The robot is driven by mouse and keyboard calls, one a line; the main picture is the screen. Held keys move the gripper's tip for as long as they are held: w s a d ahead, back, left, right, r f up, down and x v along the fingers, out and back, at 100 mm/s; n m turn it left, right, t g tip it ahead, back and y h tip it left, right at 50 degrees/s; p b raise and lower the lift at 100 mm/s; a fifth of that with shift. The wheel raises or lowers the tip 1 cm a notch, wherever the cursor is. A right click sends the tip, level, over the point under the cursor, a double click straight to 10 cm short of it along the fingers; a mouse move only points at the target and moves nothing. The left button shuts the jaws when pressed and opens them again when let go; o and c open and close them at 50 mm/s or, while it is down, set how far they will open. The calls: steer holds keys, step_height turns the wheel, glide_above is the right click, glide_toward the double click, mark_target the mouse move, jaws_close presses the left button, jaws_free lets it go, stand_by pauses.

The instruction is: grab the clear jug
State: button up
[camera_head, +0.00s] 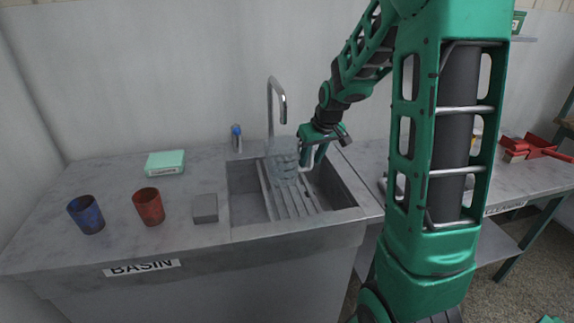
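The clear jug (283,163) stands upright on the slatted rack in the sink, under the tap. It is see-through and its outline is faint. My gripper (308,158) is at the jug's right side, close to its handle area. One pale finger shows beside the jug. I cannot tell whether the gripper touches the jug or whether its fingers are closed, as the jug and the gripper body overlap there.
The metal tap (271,100) rises behind the jug. The sink (245,205) has raised edges. A blue cup (87,214), a red cup (149,206), a grey block (205,208) and a mint box (165,162) stand on the left counter. A small blue-topped bottle (236,138) is behind the sink.

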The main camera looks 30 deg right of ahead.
jaws_close()
steer(key=shift+r, duration=0.2)
